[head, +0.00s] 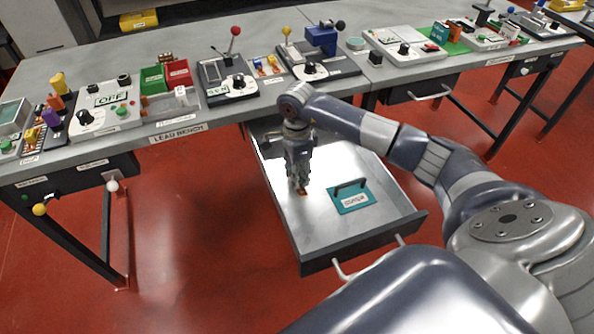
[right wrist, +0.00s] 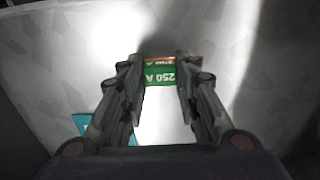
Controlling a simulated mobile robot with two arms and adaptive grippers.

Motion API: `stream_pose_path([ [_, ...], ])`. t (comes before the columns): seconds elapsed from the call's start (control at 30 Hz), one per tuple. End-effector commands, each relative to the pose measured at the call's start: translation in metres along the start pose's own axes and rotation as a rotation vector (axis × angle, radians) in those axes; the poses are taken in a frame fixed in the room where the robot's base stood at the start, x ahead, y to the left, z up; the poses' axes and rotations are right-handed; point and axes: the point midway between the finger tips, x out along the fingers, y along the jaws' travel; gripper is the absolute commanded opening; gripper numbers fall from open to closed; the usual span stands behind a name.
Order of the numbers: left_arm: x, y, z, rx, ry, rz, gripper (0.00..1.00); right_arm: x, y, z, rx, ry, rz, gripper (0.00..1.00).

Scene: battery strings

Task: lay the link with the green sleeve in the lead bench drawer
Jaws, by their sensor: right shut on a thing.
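The lead bench drawer (head: 365,236) is pulled out under the bench marked LEAD BENCH (head: 178,134). My right gripper (head: 299,182) points down inside the drawer, close over its floor, left of a teal plate. The right gripper (right wrist: 159,66) is shut on the link with the green sleeve (right wrist: 167,75), marked 250 A, which lies across between the fingertips. A copper-orange end shows at the sleeve's right. In the head view only a small orange bit of the link (head: 302,191) shows below the fingers. I cannot tell whether it touches the drawer floor. My left gripper is not in view.
The teal plate (head: 352,203) with a black handle and white label lies in the drawer's right half. The drawer floor in front of the gripper is bare. The bench top carries several devices, including a green bin (head: 152,79) and a red bin (head: 178,73).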

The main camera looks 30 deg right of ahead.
Motion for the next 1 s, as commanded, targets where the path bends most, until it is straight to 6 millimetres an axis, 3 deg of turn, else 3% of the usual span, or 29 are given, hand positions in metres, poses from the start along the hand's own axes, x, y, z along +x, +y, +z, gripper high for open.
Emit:
stream_pose_path([
  [0.27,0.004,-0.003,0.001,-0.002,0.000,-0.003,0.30,0.003,-0.001,0.000,0.000,0.000,-0.002,0.04],
  [0.3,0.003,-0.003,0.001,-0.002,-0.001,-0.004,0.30,0.002,-0.001,0.000,0.000,0.000,-0.002,0.36],
  [0.37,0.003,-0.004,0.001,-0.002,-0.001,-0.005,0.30,0.002,0.000,0.000,0.000,0.000,-0.001,0.50],
  [0.77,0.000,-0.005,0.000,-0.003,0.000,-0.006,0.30,-0.002,0.000,0.000,0.000,0.000,-0.001,0.50],
  [0.87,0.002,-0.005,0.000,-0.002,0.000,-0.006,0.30,-0.010,-0.002,0.000,0.000,0.000,-0.004,0.50],
  [1.0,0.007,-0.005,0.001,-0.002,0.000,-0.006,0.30,-0.038,-0.003,0.000,-0.001,-0.001,-0.008,0.50],
])
